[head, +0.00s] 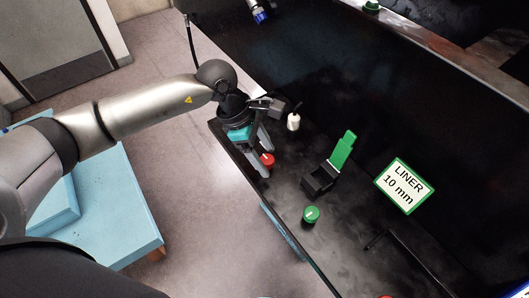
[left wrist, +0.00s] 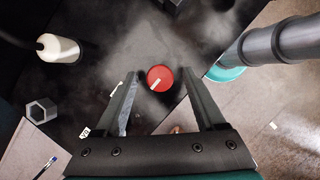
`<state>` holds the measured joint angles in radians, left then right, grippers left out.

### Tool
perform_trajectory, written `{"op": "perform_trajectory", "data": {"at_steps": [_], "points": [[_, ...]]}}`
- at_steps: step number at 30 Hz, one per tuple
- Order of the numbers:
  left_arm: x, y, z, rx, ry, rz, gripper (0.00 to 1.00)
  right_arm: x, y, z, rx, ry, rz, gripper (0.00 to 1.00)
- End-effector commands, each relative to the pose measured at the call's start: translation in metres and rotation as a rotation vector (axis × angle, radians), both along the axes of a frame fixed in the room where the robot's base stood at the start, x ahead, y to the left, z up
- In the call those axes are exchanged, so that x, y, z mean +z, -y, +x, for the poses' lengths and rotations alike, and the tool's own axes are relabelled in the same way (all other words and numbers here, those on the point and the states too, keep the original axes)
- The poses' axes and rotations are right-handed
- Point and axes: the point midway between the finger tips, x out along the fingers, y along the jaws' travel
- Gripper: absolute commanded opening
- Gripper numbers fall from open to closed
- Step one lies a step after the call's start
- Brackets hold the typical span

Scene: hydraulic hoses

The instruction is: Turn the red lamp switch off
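The red lamp switch (head: 267,160) is a round red knob on the black worktop, near its left edge. It has a white mark on top. My left gripper (head: 264,153) is at the switch, pointing down, with its fingers apart. In the left wrist view the red switch (left wrist: 160,78) appears between the tips of the open left gripper (left wrist: 160,73). A gap shows on both sides, and neither finger appears to press on it. The height of the tips relative to the knob is hard to tell. My right gripper is not in view.
A green knob (head: 311,214) and a black block with a raised green flap (head: 342,151) stand farther right. A "LINER 10 mm" sign (head: 404,186) lies beyond. A white cylinder (head: 293,122) is close to my left gripper. A hex nut (left wrist: 41,110) shows in the left wrist view.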

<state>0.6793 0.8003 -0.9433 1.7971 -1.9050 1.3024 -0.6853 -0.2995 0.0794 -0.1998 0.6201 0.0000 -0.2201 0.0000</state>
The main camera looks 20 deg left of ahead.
Motion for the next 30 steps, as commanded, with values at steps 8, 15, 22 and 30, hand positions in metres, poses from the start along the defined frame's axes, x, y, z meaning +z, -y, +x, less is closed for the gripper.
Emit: {"op": "perform_trajectory", "data": {"at_steps": [8, 15, 22, 30], "points": [[0.0004, -0.0001, 0.0, 0.0, 0.0, 0.0, 0.41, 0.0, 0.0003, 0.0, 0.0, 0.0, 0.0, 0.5], [0.0006, -0.0002, 0.0, 0.0, 0.0, 0.0, 0.14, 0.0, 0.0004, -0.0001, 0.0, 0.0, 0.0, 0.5], [0.0008, -0.0002, 0.0001, 0.0, 0.0, 0.0, 0.0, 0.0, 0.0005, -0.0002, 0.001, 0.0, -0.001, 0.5], [0.0008, -0.0003, -0.0001, 0.023, 0.001, 0.0, 0.0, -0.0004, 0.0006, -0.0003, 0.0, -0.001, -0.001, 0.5]]}}
